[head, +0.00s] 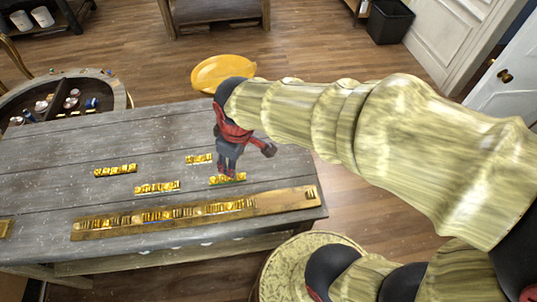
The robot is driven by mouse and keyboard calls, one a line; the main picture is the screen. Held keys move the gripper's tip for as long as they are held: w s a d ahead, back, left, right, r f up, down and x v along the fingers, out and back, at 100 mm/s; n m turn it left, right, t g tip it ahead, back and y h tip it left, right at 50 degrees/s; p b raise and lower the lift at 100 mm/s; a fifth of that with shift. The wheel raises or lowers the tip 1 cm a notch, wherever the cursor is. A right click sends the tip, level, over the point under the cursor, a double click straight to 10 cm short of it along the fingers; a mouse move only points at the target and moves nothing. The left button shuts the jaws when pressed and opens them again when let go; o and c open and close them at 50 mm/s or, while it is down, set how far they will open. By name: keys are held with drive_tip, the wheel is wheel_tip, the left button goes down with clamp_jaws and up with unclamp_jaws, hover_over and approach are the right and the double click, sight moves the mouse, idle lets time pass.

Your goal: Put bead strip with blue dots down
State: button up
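My gripper (228,172) points down over the right part of the grey wooden table (60,165). Its fingertips are at a short gold bead strip (236,179), partly hidden behind them. I cannot tell whether the fingers are closed on this strip or just above it, nor whether it touches the table. Other gold bead strips lie apart on the table: one at left (116,170), one in the middle (157,187) and one behind (199,158). The blue dots are too small to make out on any strip.
A long wooden board (285,201) with several gold strips in a row lies along the table's front. An orange-yellow oval object (222,72) is behind my gripper. A round compartmented table (123,98) stands at left. Bare tabletop lies at left.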

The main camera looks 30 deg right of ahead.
drive_tip(key=s+d+r+m+t, duration=0.2)
drive_tip(key=s+d+r+m, duration=0.3)
drive_tip(key=s+r+m, duration=0.2)
wheel_tip(320, 180, up, 3)
drive_tip(key=s, duration=0.2)
drive_tip(key=shift+s+d+t, duration=0.3)
drive_tip(key=shift+t, duration=0.1)
wheel_tip(320, 180, down, 13)
drive_tip(key=b, duration=1.3)
